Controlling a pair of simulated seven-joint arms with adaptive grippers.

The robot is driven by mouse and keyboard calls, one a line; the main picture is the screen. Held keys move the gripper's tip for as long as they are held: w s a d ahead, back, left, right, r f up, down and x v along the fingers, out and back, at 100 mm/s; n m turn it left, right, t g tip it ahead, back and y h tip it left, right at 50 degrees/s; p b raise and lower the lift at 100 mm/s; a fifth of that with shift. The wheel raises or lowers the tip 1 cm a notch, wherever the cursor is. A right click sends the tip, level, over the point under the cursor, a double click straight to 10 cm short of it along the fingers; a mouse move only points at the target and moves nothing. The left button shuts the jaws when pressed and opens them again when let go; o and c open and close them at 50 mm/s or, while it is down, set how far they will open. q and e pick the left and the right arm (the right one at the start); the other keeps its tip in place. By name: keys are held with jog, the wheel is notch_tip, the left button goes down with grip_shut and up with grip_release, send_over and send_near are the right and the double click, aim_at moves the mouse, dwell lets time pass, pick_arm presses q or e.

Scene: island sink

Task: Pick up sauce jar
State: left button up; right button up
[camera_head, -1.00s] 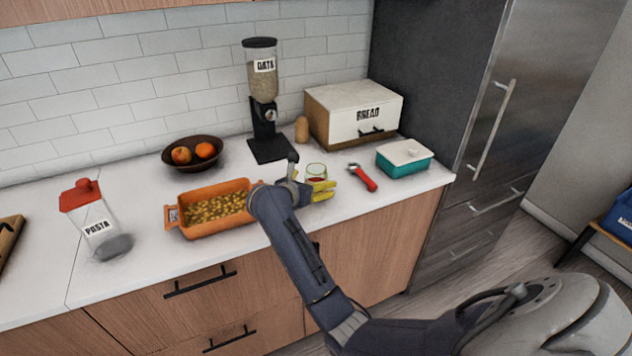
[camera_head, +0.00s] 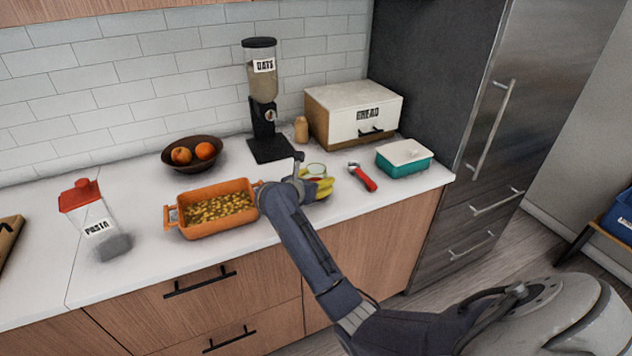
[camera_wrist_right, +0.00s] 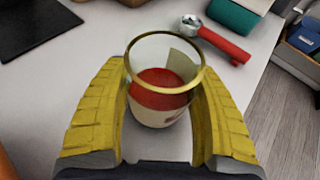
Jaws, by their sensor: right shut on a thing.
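The sauce jar (camera_wrist_right: 161,92) is a clear glass jar with a gold rim and red sauce inside, with a pale label on its side. In the head view the jar (camera_head: 316,170) shows only in part behind my right gripper (camera_head: 318,184). In the right wrist view the yellow fingers of my right gripper (camera_wrist_right: 163,118) are on both sides of the jar, shut on it. The jar is upright, and I cannot tell whether its base is off the counter. My left gripper is not in view.
An orange baking dish (camera_head: 240,229) stands just left of my right arm. A red-handled tool (camera_head: 363,178) and a teal container (camera_head: 404,164) lie to the right. The oats dispenser (camera_head: 264,110) and bread box (camera_head: 340,115) stand behind.

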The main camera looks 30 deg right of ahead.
jog(key=c, duration=0.6)
jog(key=shift+r, duration=0.15)
